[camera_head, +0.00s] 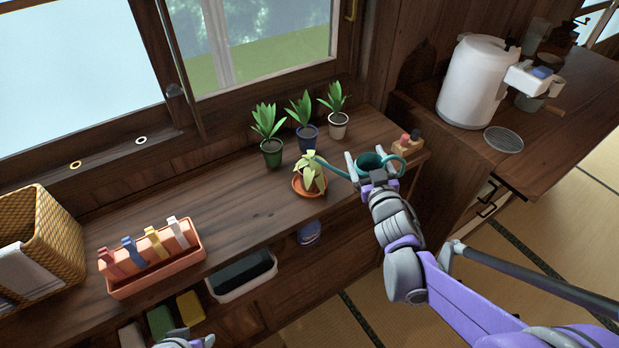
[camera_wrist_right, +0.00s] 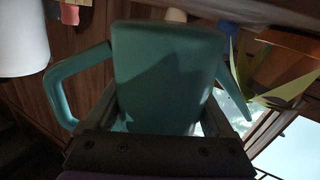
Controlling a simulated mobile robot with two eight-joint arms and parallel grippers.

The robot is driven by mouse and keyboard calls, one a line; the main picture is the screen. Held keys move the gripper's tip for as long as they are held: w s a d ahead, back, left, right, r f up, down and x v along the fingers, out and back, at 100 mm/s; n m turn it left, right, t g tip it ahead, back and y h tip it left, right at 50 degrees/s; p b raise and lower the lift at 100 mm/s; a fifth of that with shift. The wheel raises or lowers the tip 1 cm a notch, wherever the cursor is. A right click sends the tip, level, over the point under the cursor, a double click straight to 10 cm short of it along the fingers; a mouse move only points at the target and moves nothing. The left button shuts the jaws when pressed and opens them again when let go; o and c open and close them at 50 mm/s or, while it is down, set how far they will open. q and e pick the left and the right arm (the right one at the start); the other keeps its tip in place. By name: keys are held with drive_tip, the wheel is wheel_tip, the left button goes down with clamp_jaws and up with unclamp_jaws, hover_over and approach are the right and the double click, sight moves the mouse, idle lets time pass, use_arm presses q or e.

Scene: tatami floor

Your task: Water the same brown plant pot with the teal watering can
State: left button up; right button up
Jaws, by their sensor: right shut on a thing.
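The teal watering can (camera_head: 369,160) is held level-looking above the wooden counter in the head view. Its body (camera_wrist_right: 165,70) fills the middle of the right wrist view. My right gripper (camera_head: 373,168) is shut on the can, with its fingers on either side of the body. The can's spout points left toward the brown plant pot (camera_head: 309,187), its tip close beside the drooping, pale yellow-green plant (camera_head: 311,168). That pot also shows in the right wrist view (camera_wrist_right: 285,60). My left gripper (camera_head: 186,340) is only partly visible at the bottom edge; its jaws are unclear.
Plants in green (camera_head: 271,153), blue (camera_head: 307,137) and white (camera_head: 338,124) pots stand behind the brown pot. A wooden holder (camera_head: 407,149) is right of the can. A terracotta-coloured rack (camera_head: 155,272) and a wicker basket (camera_head: 62,240) stand left. The counter between rack and brown pot is clear.

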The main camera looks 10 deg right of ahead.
use_arm(q)
wheel_tip(320, 180, up, 4)
drive_tip(key=p, duration=0.3)
drive_tip(key=shift+f, duration=0.25)
use_arm(e)
drive_tip(key=d+r, duration=0.2)
drive_tip(key=r, duration=0.1)
drive_tip(key=d+r, duration=0.1)
drive_tip(key=r, duration=0.1)
drive_tip(key=shift+s, duration=0.4)
drive_tip(key=shift+a, duration=0.1)
